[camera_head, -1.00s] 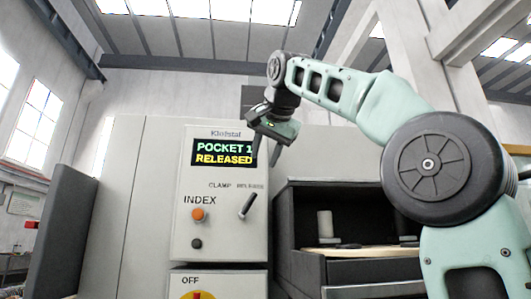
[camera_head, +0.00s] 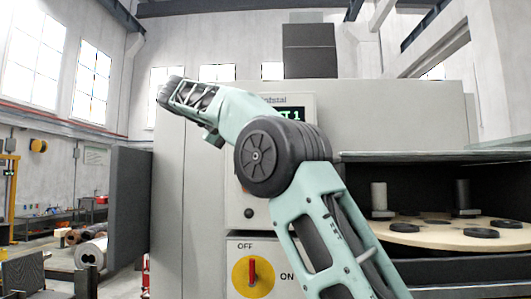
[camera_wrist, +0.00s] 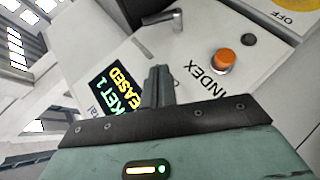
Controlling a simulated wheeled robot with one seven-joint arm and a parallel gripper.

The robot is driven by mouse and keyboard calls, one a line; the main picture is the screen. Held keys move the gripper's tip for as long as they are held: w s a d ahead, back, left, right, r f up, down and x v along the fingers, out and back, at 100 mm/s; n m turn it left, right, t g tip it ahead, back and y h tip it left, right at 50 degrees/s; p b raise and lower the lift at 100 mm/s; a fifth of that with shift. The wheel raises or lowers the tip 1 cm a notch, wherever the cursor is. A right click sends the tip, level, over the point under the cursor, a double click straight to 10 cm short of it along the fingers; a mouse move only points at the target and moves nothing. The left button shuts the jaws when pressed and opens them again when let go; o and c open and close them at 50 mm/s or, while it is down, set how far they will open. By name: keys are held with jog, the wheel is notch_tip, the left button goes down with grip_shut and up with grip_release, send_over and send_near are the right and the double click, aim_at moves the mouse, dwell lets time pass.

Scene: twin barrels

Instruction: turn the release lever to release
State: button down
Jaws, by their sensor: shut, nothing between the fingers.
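The release lever (camera_wrist: 165,18) is a grey bar handle on the light grey panel, at the top of the wrist view. My arm hides it in the head view. The display (camera_wrist: 118,92) shows part of "POCKET 1 RELEASED" in the wrist view; only its corner (camera_head: 293,114) shows in the head view. My gripper (camera_wrist: 157,72) is shut and empty. Its fingertips appear in front of the panel between the display and the INDEX label, apart from the lever. I cannot tell if they touch the panel. The gripper is mostly hidden in the head view.
An orange INDEX button (camera_wrist: 222,60) and a black button (camera_wrist: 248,39) sit near the lever. A red-and-yellow OFF/ON switch (camera_head: 253,275) is below on the cabinet. An open bay with a round pale table (camera_head: 455,236) is on the right. A dark side panel (camera_head: 130,205) stands left.

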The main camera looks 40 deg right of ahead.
jog(key=s+a+f+p+x, duration=0.1)
jog(key=s+x, duration=0.1)
jog(key=x, duration=1)
jog(key=shift+s+d, duration=0.3)
jog(key=shift+s, duration=0.15)
jog(key=shift+f, duration=0.15)
jog(key=shift+s+d+f+m+t+y+b, duration=0.25)
jog(key=shift+s+d+m+t+y+b, duration=0.25)
jog(key=shift+s+y+b, duration=0.5)
jog(key=shift+d, duration=0.15)
